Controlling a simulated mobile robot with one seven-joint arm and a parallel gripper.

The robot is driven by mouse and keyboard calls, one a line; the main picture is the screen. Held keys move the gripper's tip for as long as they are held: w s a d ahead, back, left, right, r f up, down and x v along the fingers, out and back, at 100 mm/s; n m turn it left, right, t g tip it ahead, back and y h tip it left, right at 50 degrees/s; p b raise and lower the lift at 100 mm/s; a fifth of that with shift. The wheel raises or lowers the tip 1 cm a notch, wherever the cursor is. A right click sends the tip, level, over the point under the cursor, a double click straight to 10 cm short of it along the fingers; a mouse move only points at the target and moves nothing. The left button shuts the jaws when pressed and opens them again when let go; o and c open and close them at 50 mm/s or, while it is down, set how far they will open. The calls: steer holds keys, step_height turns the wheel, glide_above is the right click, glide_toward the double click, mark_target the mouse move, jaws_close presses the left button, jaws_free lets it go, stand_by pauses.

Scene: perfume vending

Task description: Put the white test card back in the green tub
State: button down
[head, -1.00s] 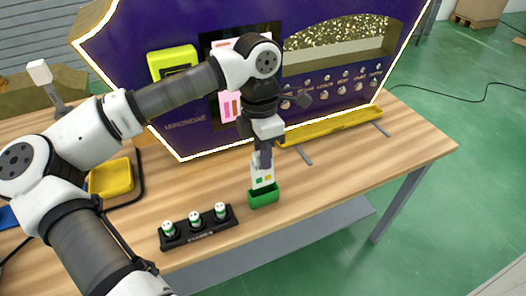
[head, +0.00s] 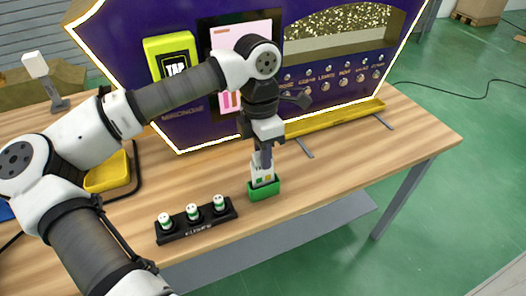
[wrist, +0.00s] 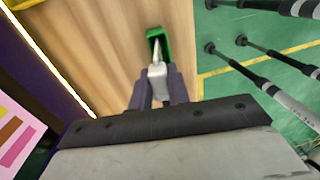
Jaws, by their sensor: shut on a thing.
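The white test card (head: 261,169), with small coloured patches low on its face, is upright below my gripper (head: 264,160). My gripper is shut on the card's upper part. The green tub (head: 264,190) stands on the wooden table, and the card's lower end is at the tub's opening, its lowest part hidden behind the tub's front wall. In the wrist view the card (wrist: 157,70) runs from between the fingers (wrist: 157,92) into the green tub (wrist: 164,38). Whether it touches the tub's floor cannot be seen.
A black rack (head: 197,222) with three small white-and-green bottles stands left of the tub. The purple vending machine (head: 190,122) with its yellow ledge (head: 335,117) is behind. A yellow tray (head: 106,174) lies at left. The table (head: 375,160) is clear to the tub's right.

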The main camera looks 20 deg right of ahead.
steer(key=shift+f+b, duration=0.85)
steer(key=shift+f, duration=0.15)
steer(key=c, duration=1.3)
jaws_free()
steer(key=shift+o, duration=0.6)
steer(key=o, duration=0.6)
steer(key=shift+c, duration=0.2)
steer(key=shift+r, duration=0.2)
steer(key=shift+r+p, duration=0.6)
steer(key=shift+r, duration=0.25)
